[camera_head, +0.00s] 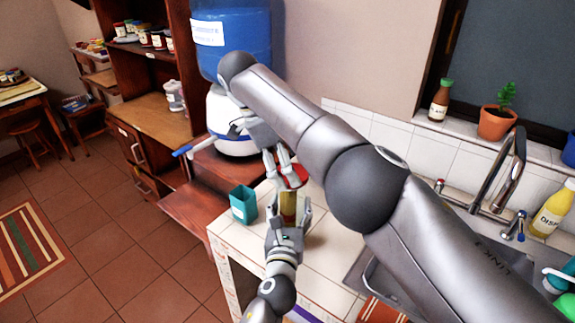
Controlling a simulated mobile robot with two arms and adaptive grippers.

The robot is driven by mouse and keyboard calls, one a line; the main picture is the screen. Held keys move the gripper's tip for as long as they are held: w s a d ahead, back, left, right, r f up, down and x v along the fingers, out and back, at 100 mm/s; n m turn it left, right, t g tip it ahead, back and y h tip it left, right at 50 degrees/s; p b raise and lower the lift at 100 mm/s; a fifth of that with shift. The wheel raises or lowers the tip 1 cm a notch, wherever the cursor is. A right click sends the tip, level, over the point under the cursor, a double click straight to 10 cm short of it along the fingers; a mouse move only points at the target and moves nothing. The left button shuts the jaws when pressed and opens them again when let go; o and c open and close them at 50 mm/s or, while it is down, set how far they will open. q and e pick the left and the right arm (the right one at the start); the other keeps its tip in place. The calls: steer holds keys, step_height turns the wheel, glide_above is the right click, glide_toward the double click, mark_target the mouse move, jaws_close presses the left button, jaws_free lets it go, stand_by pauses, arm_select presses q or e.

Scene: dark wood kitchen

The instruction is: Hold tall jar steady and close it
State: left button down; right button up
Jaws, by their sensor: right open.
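The tall jar (289,207), narrow and yellowish, stands upright on the white tiled counter. A red lid-like piece (301,171) shows at its top, partly hidden by my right gripper. I cannot tell whether it is seated on the jar. My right gripper (279,172) is open and points down at the jar's top, beside the red piece. My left gripper (289,212) comes up from below, its fingers apart on either side of the jar's lower part. I cannot tell whether they touch the glass.
A teal square cup (243,204) stands just left of the jar. A blue and white water dispenser (235,120) stands behind. The sink (465,243) with its tap (500,180) and a yellow dish soap bottle (553,207) are at the right. A potted plant (497,118) is on the sill.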

steer(key=shift+c, duration=0.4)
